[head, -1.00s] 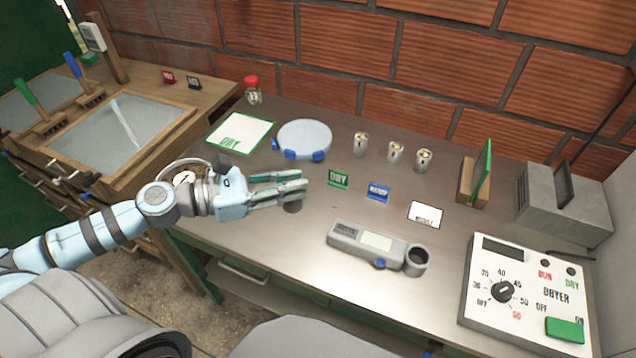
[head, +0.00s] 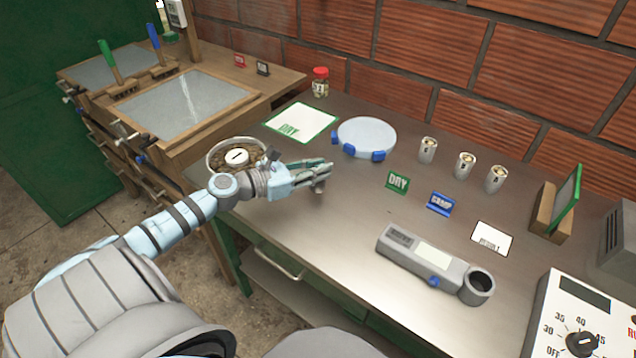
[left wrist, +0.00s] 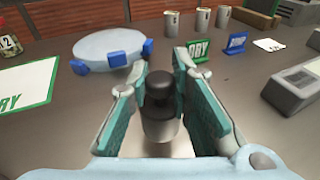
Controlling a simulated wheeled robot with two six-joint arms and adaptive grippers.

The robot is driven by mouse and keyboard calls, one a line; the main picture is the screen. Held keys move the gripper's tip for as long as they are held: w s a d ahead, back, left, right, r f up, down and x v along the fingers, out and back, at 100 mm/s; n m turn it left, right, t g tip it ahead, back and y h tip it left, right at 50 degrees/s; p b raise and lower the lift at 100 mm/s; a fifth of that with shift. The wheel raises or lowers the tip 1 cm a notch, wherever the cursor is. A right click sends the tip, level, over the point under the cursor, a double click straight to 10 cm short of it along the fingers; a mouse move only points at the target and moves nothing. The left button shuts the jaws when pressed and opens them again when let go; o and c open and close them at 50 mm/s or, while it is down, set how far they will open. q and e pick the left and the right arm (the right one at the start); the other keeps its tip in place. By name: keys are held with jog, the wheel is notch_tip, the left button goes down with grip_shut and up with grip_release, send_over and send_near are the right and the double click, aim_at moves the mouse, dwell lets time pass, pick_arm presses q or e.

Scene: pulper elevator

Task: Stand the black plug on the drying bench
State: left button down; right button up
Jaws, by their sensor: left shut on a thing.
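My left gripper (head: 318,172) is over the near left part of the grey metal-topped bench (head: 320,225). Its fingers are shut on a small plug (left wrist: 160,112) with a dark, near-black knob and a greyer body. In the left wrist view the plug is upright between the teal pads of the left gripper (left wrist: 163,100). In the head view only a small grey piece of it shows below the fingertips. I cannot tell whether its base touches the bench. My right gripper is not in view.
A white round dish (head: 366,137) with blue clips, a DRY mat (head: 301,122), a DRY sign (head: 397,182) and a blue sign (head: 440,203) are near. Several metal cups stand behind. A grey meter (head: 425,262) lies in front. A round pan (head: 222,150) is beside my left wrist.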

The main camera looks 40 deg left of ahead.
pick_arm(q)
notch_tip(320, 180, down, 3)
jog(key=shift+f+b, duration=0.2)
jog(key=shift+b, duration=0.3)
jog(key=shift+f, duration=0.2)
jog(key=c, duration=1.5)
grip_release()
jog(key=shift+o, duration=0.2)
jog(key=shift+r, duration=0.1)
